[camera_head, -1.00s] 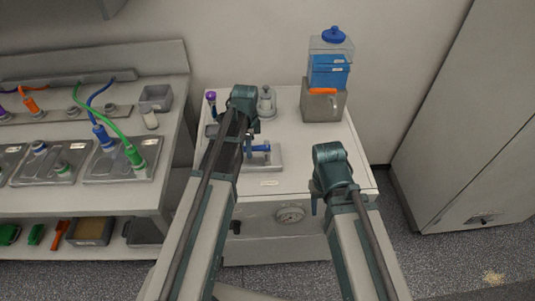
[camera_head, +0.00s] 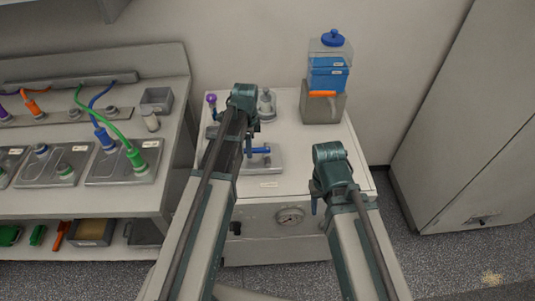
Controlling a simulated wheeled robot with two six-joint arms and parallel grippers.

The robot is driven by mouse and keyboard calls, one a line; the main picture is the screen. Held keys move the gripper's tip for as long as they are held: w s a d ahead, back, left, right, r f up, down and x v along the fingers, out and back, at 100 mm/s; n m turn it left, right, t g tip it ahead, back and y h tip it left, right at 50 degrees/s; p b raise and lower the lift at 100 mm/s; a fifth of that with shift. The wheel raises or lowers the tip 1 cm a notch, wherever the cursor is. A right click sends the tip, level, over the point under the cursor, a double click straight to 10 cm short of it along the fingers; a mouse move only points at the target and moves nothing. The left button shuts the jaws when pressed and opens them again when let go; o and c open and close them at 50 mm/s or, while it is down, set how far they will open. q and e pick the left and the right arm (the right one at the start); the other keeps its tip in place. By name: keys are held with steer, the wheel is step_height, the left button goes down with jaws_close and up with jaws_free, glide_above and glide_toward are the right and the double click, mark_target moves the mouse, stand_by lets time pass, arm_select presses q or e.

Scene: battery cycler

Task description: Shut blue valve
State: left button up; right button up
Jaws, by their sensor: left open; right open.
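The blue valve (camera_head: 259,151) has a blue lever handle that sticks out sideways above a small grey plate (camera_head: 270,163) on the white cabinet top. Its left part is hidden behind my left arm. My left gripper (camera_head: 249,122) is over the cabinet, just behind and left of the blue handle; its fingers are mostly hidden by the arm, and it looks open and empty. My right gripper (camera_head: 316,200) hangs at the front right edge of the cabinet, apart from the valve, with only part of its fingers showing. It is open and empty.
A purple-topped valve (camera_head: 211,99) and a grey fitting (camera_head: 266,103) stand behind the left arm. A clear container with blue liquid (camera_head: 328,75) sits on a grey box with an orange handle at the back right. A bench with cabled cells stands left.

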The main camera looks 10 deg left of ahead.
arm_select(q)
step_height(320, 180, up, 7)
steer(key=p, duration=0.6)
steer(key=shift+w, duration=0.15)
steer(key=shift+f, duration=0.2)
steer(key=s+d+n+y, duration=0.1)
steer(key=s+d+n, duration=1)
steer(key=s, duration=0.7)
steer(key=d, duration=0.3)
steer(key=shift+s+d, duration=0.2)
steer(key=shift+d, duration=0.2)
steer(key=shift+r, duration=0.1)
